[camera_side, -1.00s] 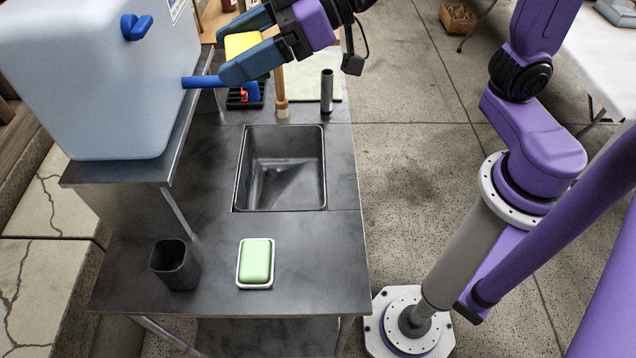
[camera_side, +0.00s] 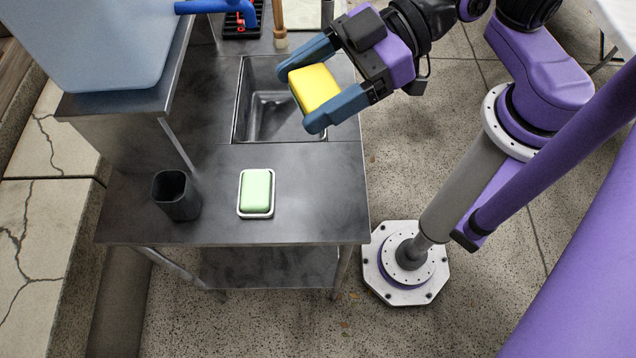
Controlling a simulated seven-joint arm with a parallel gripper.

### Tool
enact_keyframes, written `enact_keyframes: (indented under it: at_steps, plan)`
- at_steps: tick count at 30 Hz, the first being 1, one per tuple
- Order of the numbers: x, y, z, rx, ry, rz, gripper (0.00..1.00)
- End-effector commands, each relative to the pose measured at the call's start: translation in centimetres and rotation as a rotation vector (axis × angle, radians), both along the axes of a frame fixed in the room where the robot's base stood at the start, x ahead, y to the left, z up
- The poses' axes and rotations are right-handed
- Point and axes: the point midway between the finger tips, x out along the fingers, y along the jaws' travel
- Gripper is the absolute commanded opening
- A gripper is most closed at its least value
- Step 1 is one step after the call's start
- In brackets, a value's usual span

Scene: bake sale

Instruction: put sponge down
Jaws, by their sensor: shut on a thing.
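My gripper (camera_side: 302,96) is shut on a yellow sponge (camera_side: 314,88), with one blue-grey finger on each side of it. It holds the sponge in the air above the right part of the sink (camera_side: 262,118), hiding part of the basin and its right rim. The side of the sponge facing away from the camera is hidden.
A green soap bar (camera_side: 256,190) lies in a white dish (camera_side: 257,215) on the metal counter (camera_side: 315,210). A dark cup (camera_side: 176,196) stands to its left. A large water container (camera_side: 95,45) sits on a raised shelf at the left. Counter right of the dish is bare.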

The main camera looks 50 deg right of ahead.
Motion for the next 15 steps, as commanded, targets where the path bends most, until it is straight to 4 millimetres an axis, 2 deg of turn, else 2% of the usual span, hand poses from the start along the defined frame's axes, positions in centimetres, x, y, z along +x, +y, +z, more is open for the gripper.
enact_keyframes:
  at_steps: [1,15]
  plan:
    - [0.0,-0.1,-1.1,-0.009,0.002,0.001,0.49]
    - [-0.1,-0.1,-10.0,-0.009,0.005,0.002,0.49]
